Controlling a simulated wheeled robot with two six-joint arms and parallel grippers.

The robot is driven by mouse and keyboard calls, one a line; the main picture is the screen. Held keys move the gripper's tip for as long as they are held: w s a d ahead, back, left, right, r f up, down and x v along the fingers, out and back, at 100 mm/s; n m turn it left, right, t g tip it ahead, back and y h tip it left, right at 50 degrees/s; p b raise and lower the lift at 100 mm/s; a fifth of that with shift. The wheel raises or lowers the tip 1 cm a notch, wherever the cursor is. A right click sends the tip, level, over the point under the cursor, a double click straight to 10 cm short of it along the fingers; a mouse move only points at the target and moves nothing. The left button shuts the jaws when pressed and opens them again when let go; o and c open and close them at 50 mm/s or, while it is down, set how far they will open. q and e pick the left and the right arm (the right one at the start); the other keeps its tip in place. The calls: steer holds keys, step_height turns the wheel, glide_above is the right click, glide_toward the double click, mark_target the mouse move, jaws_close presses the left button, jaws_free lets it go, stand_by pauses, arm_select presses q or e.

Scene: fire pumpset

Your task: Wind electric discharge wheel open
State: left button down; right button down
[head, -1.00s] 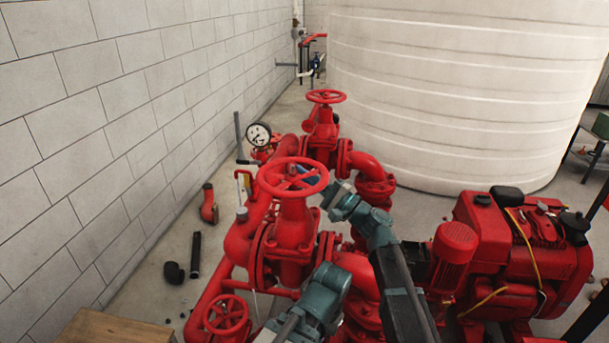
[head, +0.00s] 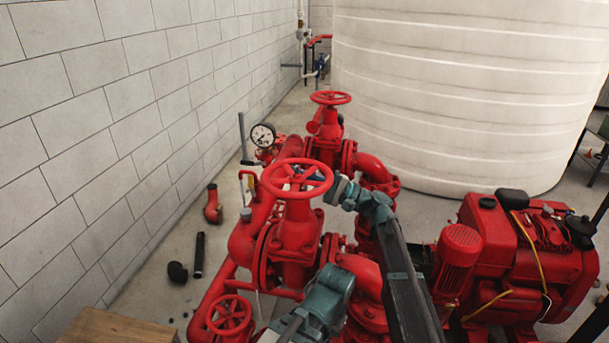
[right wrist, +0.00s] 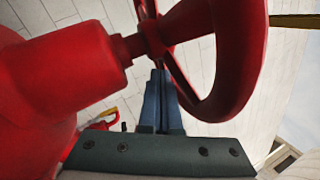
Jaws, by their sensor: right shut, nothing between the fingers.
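The near red handwheel (head: 268,187) sits flat on top of a red gate valve (head: 295,229). My right gripper (head: 297,183) reaches in from the right at the wheel, and its blue fingers show between the spokes. In the right wrist view the fingers (right wrist: 160,82) are shut and empty. They point in beside the stem and the wheel rim (right wrist: 238,60); I cannot tell whether they touch a spoke. My left gripper does not show.
A second handwheel (head: 330,97) stands on a valve farther back, and a smaller one (head: 228,314) sits low at the front. A pressure gauge (head: 262,135) is behind the near wheel. A red engine (head: 530,250) stands right; a white tank (head: 460,90) fills the back.

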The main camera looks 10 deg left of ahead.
steer(key=shift+a+n+g, duration=0.2)
steer(key=shift+n+g, duration=0.2)
steer(key=shift+g, duration=0.45)
steer(key=shift+a+n+g, duration=0.2)
steer(key=shift+n+g, duration=0.2)
steer(key=shift+g, duration=0.45)
steer(key=shift+s, duration=0.1)
steer(key=shift+f, duration=0.1)
